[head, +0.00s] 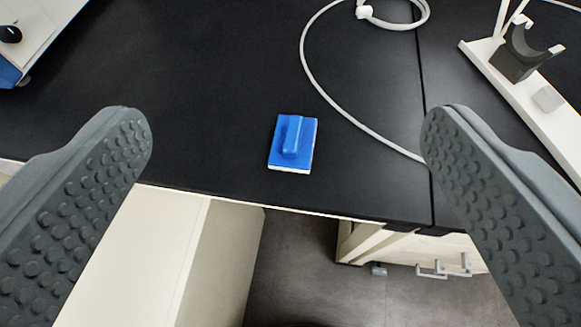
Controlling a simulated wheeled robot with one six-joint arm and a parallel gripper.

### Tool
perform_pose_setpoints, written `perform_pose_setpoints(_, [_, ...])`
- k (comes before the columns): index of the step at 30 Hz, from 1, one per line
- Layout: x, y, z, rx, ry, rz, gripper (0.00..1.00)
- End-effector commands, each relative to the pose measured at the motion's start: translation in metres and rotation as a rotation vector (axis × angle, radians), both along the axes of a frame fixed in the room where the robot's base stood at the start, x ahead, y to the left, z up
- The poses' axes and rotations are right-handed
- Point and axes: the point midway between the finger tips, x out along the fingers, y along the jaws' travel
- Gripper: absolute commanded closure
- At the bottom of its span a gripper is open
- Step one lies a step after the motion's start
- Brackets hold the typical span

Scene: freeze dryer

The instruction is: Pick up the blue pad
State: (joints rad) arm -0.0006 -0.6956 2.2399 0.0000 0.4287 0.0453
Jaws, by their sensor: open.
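The blue pad (304,142) lies flat on the black bench top, close to its front edge. It has a raised blue handle on top and a thin white layer along its lower edge. My gripper (287,135) is open, with one grey studded finger at the left and one at the right of the picture. The pad appears between the two fingers, well apart from both. Nothing is held.
A white hose (328,98) curves over the black bench top (200,90) to the right of the pad. A white stand with a dark holder (521,58) is at the upper right. White equipment (32,32) is at the upper left. Cabinets with drawer handles (440,266) are below the edge.

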Motion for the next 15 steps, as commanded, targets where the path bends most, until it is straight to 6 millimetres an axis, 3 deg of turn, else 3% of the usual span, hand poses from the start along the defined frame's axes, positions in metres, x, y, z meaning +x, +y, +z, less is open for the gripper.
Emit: perform_pose_setpoints(15, [0.085, 0.000, -0.031, 0.046, 0.435, -0.032, 0.15])
